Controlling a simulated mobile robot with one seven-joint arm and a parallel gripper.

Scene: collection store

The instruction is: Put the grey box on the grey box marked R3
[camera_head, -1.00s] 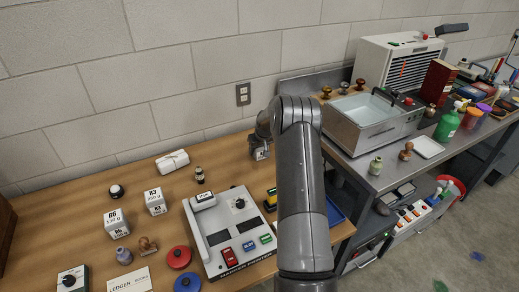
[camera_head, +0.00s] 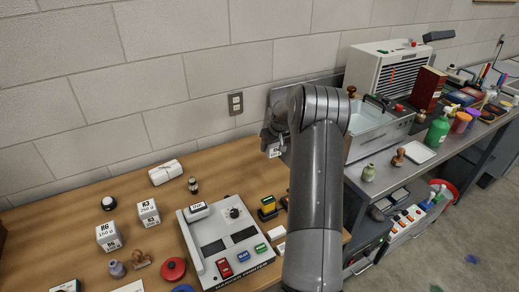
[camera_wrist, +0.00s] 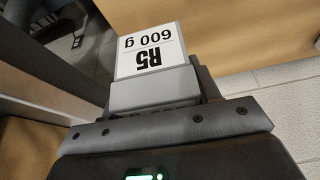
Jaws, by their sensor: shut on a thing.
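My gripper (camera_head: 272,143) is shut on a grey box with a white label reading R5, 600 g (camera_wrist: 152,62). In the head view the box (camera_head: 274,151) shows only partly beside my arm, raised near the wall. The grey box marked R3 (camera_head: 148,213), with a white label, stands on the wooden table to the left of my gripper and well apart from it. Its top looks bare.
A similar box marked R6 (camera_head: 109,237) stands just left of R3. The wall (camera_head: 130,130) is close behind.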

